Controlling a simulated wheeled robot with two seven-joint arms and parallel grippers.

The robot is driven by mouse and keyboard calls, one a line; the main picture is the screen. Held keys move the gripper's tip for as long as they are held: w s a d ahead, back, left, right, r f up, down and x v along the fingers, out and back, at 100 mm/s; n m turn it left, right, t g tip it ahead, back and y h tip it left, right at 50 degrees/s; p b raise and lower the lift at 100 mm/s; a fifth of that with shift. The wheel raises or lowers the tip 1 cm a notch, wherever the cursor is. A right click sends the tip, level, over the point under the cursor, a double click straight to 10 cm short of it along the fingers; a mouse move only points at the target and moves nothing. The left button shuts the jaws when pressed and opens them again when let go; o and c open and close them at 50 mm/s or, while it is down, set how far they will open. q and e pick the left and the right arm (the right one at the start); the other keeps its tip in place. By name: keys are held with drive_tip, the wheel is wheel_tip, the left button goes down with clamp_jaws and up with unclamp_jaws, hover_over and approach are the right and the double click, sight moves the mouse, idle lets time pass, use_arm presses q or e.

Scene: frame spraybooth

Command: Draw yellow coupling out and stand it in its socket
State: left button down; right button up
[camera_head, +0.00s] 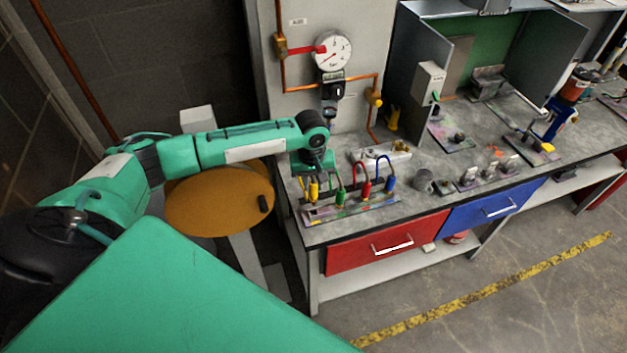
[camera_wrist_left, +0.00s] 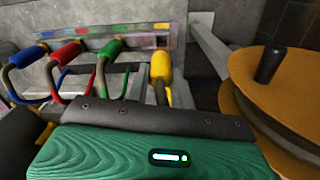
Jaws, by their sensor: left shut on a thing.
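The yellow coupling (camera_head: 314,190) is at the left end of a row of coloured couplings near the bench's front left corner. It also shows in the left wrist view (camera_wrist_left: 161,67), upright or nearly so, with its dark hose running down toward my gripper. My left gripper (camera_head: 313,176) is above and around it and is shut on it. The fingertips are mostly hidden. My right gripper is not in view.
Green (camera_head: 340,197), red (camera_head: 365,188) and blue (camera_head: 390,181) couplings with looped hoses stand close to the right. A pale manifold block (camera_head: 385,153) lies behind them. A round orange-brown reel (camera_head: 220,200) stands left of the bench. A pressure gauge (camera_head: 332,52) hangs above.

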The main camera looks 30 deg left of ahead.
sight(313, 196)
use_arm(q)
drive_tip(key=shift+f+b, duration=1.4)
drive_tip(key=shift+f, duration=1.3)
drive_tip(key=shift+f+b, duration=0.3)
drive_tip(key=shift+f, duration=0.3)
drive_tip(key=c, duration=1.1)
unclamp_jaws()
